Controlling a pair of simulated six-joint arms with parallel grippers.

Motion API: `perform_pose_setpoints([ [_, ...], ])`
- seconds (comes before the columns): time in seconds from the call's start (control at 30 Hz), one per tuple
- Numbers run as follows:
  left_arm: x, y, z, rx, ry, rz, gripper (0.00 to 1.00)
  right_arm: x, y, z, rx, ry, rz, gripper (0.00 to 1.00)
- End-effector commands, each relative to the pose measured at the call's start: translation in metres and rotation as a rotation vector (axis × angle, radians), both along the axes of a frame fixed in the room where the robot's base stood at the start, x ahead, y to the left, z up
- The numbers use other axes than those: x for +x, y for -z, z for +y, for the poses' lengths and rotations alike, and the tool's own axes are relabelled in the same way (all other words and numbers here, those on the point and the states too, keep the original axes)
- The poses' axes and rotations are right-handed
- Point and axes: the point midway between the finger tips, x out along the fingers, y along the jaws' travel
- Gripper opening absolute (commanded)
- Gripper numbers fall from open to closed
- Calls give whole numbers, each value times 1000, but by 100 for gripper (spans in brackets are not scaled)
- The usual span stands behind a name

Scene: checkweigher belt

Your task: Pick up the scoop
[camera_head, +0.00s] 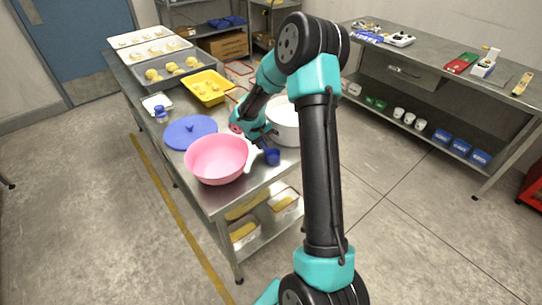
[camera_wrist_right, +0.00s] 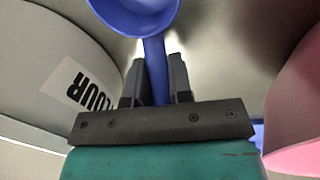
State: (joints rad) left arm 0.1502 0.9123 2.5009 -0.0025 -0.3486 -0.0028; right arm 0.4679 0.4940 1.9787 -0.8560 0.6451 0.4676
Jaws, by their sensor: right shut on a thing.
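The blue scoop (camera_head: 272,156) is by the table's right edge, between the pink bowl and the white flour bin. In the right wrist view its round cup (camera_wrist_right: 135,12) is at the top, with the handle (camera_wrist_right: 156,70) running down between the fingers. My right gripper (camera_wrist_right: 156,75) is shut on the handle. In the head view this gripper (camera_head: 262,146) is small and partly hidden by my arm. I cannot tell whether the scoop touches the tabletop. My left gripper is not in view.
The pink bowl (camera_head: 217,160) stands close on the left and the flour bin (camera_head: 284,124) close behind. A blue lid (camera_head: 190,131), a yellow tray (camera_head: 207,86) and dough trays (camera_head: 172,68) fill the table farther back. Bare table (camera_head: 224,199) shows at the front corner.

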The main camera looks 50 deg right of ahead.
Motion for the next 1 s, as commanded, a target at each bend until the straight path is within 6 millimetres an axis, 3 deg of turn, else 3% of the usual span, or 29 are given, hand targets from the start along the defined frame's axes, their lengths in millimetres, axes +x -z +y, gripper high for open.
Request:
perform_pose_setpoints([
  [0.13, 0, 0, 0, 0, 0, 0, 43, 0, 0, 0, 0, 0, 0, 0],
  [0.57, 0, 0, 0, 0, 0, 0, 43, 1, -10, 0, -2, 0, -3, 0],
  [1.0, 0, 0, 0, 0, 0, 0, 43, 1, -82, 0, -1, 0, -4, 0],
])
